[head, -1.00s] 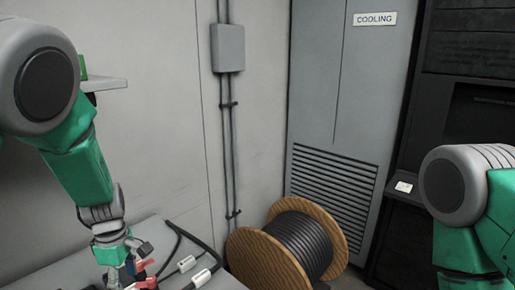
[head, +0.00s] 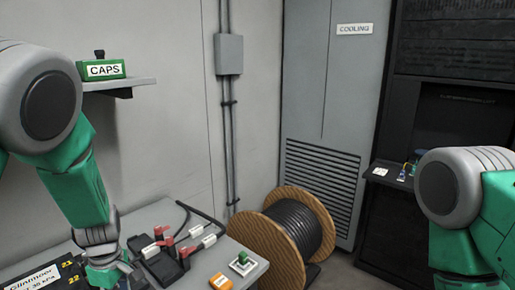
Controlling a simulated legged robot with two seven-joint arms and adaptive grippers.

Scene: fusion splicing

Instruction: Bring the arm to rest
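My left arm comes in from the left and hangs down. Its gripper (head: 112,273) is low at the left, over or in front of the grey table (head: 165,218). Its fingers are small and partly cut off by the lower edge, so I cannot tell whether they are open or shut, or whether they hold anything. My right arm is bent at the right edge, and its gripper is out of view.
The table bears a black device (head: 165,262) with red and white connectors, an orange block (head: 220,282) and a green-topped switch (head: 242,262). A cable reel (head: 262,248) stands right of it. A green CAPS box (head: 102,69) sits on a wall shelf (head: 132,84).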

